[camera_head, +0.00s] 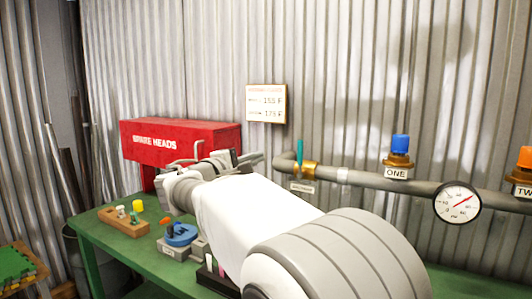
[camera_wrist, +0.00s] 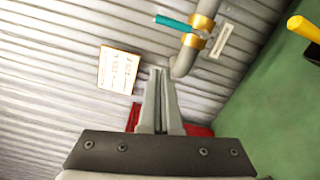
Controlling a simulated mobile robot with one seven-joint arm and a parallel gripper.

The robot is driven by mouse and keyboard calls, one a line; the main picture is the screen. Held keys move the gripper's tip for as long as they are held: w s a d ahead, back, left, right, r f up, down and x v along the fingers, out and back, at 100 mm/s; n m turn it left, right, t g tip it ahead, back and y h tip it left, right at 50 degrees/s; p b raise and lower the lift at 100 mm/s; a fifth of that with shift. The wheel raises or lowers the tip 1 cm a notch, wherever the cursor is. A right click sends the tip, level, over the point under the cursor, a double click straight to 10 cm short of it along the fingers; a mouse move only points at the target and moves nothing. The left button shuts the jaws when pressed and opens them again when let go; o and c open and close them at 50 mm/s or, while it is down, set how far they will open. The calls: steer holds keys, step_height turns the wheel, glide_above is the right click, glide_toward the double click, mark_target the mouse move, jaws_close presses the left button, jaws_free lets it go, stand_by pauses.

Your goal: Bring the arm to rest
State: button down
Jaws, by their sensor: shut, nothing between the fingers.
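My gripper (camera_wrist: 160,100) is shut and empty in the wrist view, its two fingers side by side. In the head view my gripper (camera_head: 250,158) is stretched out over the green bench, in front of the corrugated wall. It is near the red spare heads box (camera_head: 215,139) and the left end of the grey pipe (camera_head: 350,179). My white arm covers the middle of the bench. The gripper appears apart from the box and the pipe, though the exact gap is hard to tell.
The pipe carries a teal-handled valve (camera_head: 300,152), a blue-capped head (camera_head: 400,147) and a gauge (camera_head: 457,203). A wooden rack (camera_head: 124,222) and a blue tool (camera_head: 181,235) sit on the bench (camera_head: 93,245). A notice (camera_head: 266,103) hangs above.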

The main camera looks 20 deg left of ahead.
steer(key=shift+v, duration=0.8)
steer(key=shift+w, duration=0.1)
steer(key=d+f+m+g+h, duration=0.25)
steer(key=d+m+g, duration=0.25)
steer(key=d, duration=1.5)
steer(key=s+d+f+m+g+y, duration=0.1)
steer(key=s+d+f+m+g, duration=0.1)
steer(key=s+d, duration=0.3)
steer(key=s+d+f+m+g, duration=0.1)
steer(key=s+d+f+g, duration=0.15)
steer(key=d, duration=0.45)
steer(key=s+d+f+m+g+y, duration=0.1)
steer(key=s+d+f+m+y, duration=0.2)
steer(key=s, duration=0.5)
steer(key=s+d+f+m+g+y, duration=0.1)
steer(key=s+d+f+m, duration=0.1)
steer(key=s+f+m, duration=0.35)
steer(key=s+d+f+m+y, duration=0.1)
steer(key=s+d+f+y, duration=0.1)
steer(key=s, duration=0.7)
step_height(320, 180, up, 22)
steer(key=p, duration=2.2)
steer(key=shift+f, duration=0.25)
